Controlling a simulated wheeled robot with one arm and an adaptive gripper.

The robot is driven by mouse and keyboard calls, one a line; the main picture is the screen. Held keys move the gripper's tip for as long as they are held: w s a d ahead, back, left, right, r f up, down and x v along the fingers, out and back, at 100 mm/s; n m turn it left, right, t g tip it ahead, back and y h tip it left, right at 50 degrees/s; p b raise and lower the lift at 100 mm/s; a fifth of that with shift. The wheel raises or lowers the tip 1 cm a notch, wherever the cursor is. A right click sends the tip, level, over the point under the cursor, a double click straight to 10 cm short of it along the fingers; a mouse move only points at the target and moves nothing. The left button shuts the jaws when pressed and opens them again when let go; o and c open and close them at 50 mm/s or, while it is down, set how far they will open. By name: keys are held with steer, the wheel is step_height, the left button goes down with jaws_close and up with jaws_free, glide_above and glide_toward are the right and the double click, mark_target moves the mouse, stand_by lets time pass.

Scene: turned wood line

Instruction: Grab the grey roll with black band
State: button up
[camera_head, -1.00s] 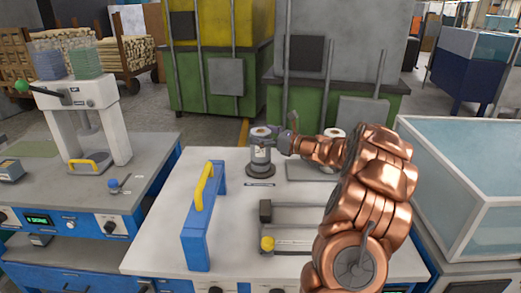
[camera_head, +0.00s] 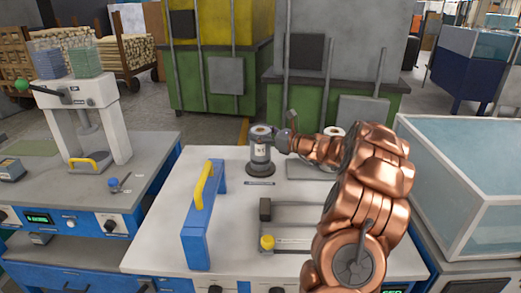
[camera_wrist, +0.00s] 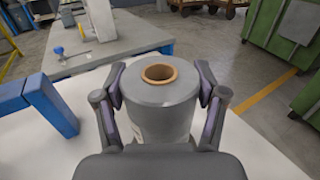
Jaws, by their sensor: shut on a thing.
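A grey roll (camera_head: 261,149) with a pale label and a brown core stands upright over a round dark base (camera_head: 261,169) on the white-topped bench. In the wrist view the grey roll (camera_wrist: 160,98) fills the space between the two fingers, with its core ring facing up. My gripper (camera_wrist: 160,88) is shut on it, one finger against each side. In the head view my gripper (camera_head: 272,141) reaches it from the right. I cannot make out a black band clearly. Whether the roll is clear of the base cannot be told.
A second roll (camera_head: 334,131) shows partly behind my arm, above a grey plate (camera_head: 310,172). A blue frame with a yellow handle (camera_head: 203,187) stands to the left. A yellow knob (camera_head: 267,242) is in front. A white press (camera_head: 85,120) stands on the left bench.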

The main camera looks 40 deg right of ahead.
steer(key=c, duration=0.4)
steer(key=shift+r, duration=0.1)
